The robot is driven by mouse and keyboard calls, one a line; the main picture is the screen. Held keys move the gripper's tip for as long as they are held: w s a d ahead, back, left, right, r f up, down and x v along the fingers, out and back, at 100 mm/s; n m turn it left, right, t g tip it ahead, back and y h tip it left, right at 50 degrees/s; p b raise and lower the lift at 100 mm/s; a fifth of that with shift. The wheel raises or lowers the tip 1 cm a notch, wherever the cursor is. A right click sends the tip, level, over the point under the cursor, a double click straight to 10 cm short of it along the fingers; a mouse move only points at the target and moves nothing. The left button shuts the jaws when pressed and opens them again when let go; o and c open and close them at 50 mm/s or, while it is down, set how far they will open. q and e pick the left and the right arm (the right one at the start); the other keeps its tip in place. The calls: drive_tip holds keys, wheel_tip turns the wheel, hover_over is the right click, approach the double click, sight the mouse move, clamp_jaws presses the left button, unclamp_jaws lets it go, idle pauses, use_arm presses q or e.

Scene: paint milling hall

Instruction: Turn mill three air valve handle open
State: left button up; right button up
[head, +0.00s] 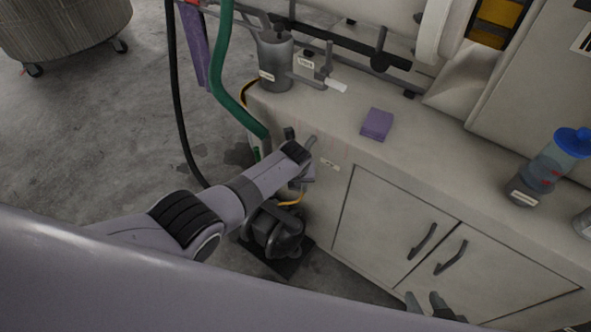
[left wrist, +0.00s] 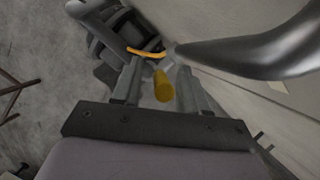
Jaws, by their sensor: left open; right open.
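In the left wrist view a yellow rounded handle (left wrist: 162,86) shows between the two fingers of my left gripper (left wrist: 160,84). The fingers stand apart on either side of it; I cannot tell whether they touch it. A grey curved metal pipe (left wrist: 250,55) comes in from the right, close beside the fingers. In the head view my left gripper (head: 303,182) is at the cabinet's left end, below the counter top, and hides the yellow handle. My right gripper (head: 432,305) is open and empty at the bottom, in front of the cabinet doors.
A dark pump-like unit (head: 275,232) with a yellow curved part (head: 291,201) stands on the floor below my left gripper. A green hose (head: 221,75) and a black cable (head: 175,110) hang at left. The counter holds a metal pot (head: 276,65), a purple pad (head: 377,124) and a blue-lidded bottle (head: 550,165).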

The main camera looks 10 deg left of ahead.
use_arm(q)
drive_tip(key=shift+p+v, duration=0.85)
drive_tip(key=shift+v, duration=1.9)
use_arm(e)
drive_tip(key=shift+r, duration=1.3)
